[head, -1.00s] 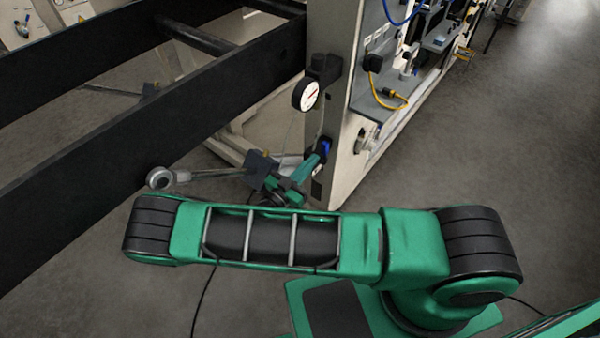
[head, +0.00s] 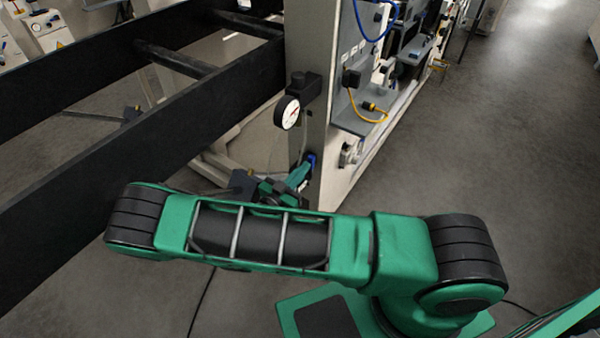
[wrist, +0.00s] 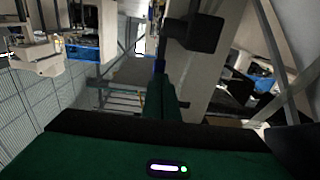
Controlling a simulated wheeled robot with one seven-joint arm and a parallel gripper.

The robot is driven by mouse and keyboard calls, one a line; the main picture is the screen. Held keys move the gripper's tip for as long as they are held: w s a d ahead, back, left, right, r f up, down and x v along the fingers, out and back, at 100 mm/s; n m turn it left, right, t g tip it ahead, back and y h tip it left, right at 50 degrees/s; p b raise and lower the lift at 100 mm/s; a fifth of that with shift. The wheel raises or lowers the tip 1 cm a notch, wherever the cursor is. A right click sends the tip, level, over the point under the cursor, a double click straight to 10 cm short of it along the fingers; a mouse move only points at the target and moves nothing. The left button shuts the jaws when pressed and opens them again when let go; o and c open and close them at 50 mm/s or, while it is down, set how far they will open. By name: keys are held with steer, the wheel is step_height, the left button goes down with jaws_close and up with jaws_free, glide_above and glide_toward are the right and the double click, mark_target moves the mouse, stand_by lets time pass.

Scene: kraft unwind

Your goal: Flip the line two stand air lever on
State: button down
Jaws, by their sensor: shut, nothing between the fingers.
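The air lever shows as a small blue handle (head: 311,159) on the end face of the pale machine stand, below a round gauge. My gripper (head: 301,174) is at the lever, with its green fingers pointing up at it from the lower left. The fingers look shut and hold nothing.
The white-faced gauge (head: 287,112) sticks out above the lever. Long black beams (head: 130,135) run along the left. A yellow cable (head: 366,112) hangs on the machine's right side. Open grey floor (head: 480,150) lies to the right.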

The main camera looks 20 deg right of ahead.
steer(key=shift+w+d+r, duration=0.3)
steer(key=shift+d, duration=0.25)
steer(key=v, duration=1.5)
steer(key=shift+y, duration=0.4)
